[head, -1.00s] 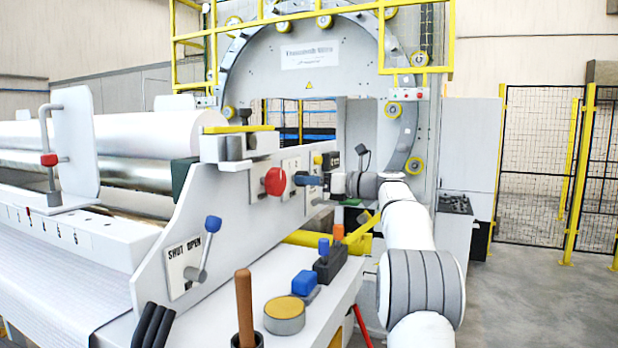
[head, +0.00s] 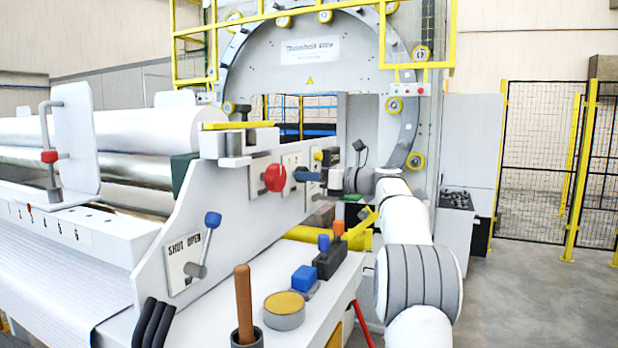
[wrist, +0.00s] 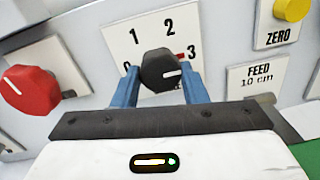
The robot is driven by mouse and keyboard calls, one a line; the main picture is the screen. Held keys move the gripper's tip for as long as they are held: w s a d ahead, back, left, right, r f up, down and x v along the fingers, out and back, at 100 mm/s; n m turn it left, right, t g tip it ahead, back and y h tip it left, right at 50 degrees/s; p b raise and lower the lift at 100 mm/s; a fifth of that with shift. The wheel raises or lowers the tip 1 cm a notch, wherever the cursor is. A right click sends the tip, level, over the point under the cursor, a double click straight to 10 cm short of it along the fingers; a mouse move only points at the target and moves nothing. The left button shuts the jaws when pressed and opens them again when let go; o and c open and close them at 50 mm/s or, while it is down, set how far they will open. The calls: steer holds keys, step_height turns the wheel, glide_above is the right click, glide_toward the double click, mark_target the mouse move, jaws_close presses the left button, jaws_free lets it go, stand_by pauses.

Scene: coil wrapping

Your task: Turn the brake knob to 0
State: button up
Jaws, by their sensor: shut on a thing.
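The brake knob (wrist: 158,68) is black and round, on a white dial plate (wrist: 127,31) marked 0, 1, 2 and 3. In the wrist view its white pointer line points right, toward the 3, where a red mark shows. The 0 is at the lower left of the dial. My gripper (wrist: 159,80) has its two blue fingers on either side of the knob and is shut on it. In the head view my gripper (head: 308,176) is at the machine's side panel, and the knob is too small to make out there.
A red knob (wrist: 28,90) is left of the dial; it also shows in the head view (head: 275,178). A yellow ZERO button (wrist: 293,9) and a FEED label (wrist: 258,78) are to the right. A bench (head: 335,285) with controls stands below my arm.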

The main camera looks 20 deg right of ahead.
steer(key=shift+n, duration=0.3)
steer(key=n+b, duration=0.1)
steer(key=n, duration=0.2)
steer(key=shift+f+n, duration=0.1)
steer(key=shift+n, duration=0.2)
steer(key=n+b, duration=0.1)
steer(key=n, duration=0.3)
steer(key=shift+d+n, duration=0.1)
steer(key=shift+n, duration=0.3)
steer(key=shift+w+n+g+y+b, duration=0.2)
steer(key=shift+n+b, duration=1.2)
steer(key=shift+n, duration=5.5)
steer(key=shift+s+n+g+y+b, duration=0.2)
steer(key=shift+n+b, duration=1.15)
steer(key=shift+n, duration=5.55)
steer(key=shift+w, duration=0.15)
